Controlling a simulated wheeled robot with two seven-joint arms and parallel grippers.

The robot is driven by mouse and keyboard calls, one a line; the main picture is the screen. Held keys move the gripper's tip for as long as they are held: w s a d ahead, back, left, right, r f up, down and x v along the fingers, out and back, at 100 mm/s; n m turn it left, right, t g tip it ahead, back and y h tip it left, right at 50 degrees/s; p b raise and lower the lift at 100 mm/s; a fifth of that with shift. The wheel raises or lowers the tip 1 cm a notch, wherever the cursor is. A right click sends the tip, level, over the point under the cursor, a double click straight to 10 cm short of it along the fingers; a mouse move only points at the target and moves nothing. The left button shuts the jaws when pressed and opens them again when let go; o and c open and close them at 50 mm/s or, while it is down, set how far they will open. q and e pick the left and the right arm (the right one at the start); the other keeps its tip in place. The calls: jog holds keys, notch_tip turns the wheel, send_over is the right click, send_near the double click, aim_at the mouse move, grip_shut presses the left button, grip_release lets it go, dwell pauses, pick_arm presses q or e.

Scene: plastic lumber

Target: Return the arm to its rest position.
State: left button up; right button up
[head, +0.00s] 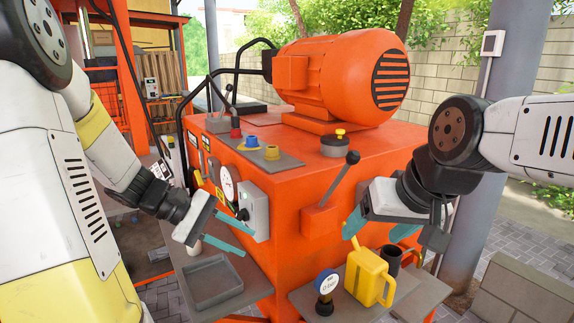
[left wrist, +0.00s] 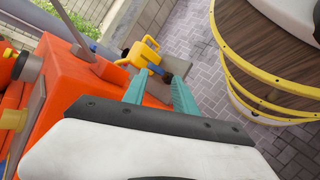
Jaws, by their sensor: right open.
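My left gripper (head: 248,244) is open and empty in the head view. Its teal fingers are apart, in front of the orange machine (head: 300,180) and above the grey tray (head: 213,282). The left wrist view also shows its parted fingers (left wrist: 160,82), with nothing between them. My right gripper (head: 371,238) is open, its teal fingers pointing down just above the yellow jug (head: 368,278). I cannot tell whether a finger touches the jug. The jug stands upright on a shelf and also shows in the left wrist view (left wrist: 142,54).
A black-knobbed lever (head: 340,185) juts from the machine between my arms. A grey control box (head: 253,211) is close to my left gripper. A pillar (head: 500,150) rises at right.

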pick_arm(q)
jog(key=s+a+r+m+t+y, duration=0.2)
jog(key=s+r+m+t+y, duration=0.3)
jog(key=s+r+m+y, duration=0.4)
jog(key=shift+a, duration=0.2)
dwell(1.9)
